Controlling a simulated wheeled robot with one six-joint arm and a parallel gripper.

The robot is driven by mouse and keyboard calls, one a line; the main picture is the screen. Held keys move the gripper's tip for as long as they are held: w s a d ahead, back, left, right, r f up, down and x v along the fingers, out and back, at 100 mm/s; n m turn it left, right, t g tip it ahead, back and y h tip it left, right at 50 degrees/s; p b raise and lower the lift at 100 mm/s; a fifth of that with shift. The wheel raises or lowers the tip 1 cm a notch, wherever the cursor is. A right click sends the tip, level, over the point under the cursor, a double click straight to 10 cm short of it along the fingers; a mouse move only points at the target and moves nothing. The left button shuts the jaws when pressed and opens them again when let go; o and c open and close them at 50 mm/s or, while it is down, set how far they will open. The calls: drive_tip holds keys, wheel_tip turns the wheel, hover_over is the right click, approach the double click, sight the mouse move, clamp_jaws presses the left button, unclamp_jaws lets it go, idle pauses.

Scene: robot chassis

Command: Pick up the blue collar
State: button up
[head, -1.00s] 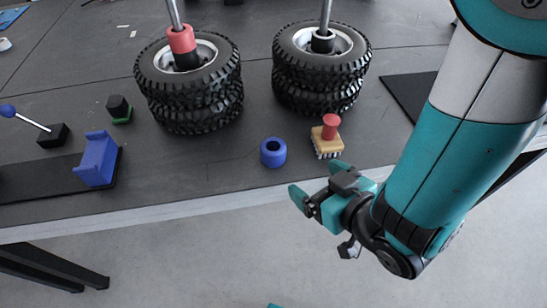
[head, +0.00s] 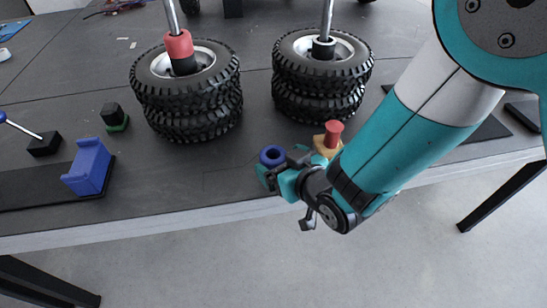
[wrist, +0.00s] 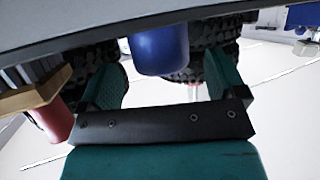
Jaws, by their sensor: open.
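The blue collar (head: 271,154) stands on the dark table near its front edge, partly hidden by my gripper (head: 281,167) in the head view. In the wrist view the blue collar (wrist: 160,48) shows in the gap between the two teal fingers of my gripper (wrist: 164,62). The fingers are apart, with one on each side of it in that view. I cannot tell whether either finger touches it or how deep it sits between them.
A brush with a red knob (head: 333,134) stands close to the right of the collar, partly behind my arm. Two tire stacks on posts, the left (head: 188,110) and the right (head: 318,95), stand behind. A blue block (head: 88,167) is at left. Table left of the collar is clear.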

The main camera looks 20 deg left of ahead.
sight(280, 161)
drive_tip(key=x, duration=0.3)
drive_tip(key=shift+w+a, duration=0.15)
drive_tip(key=shift+a, duration=0.1)
drive_tip(key=shift+c, duration=0.3)
drive_tip(key=c, duration=0.9)
drive_tip(key=shift+c, duration=0.2)
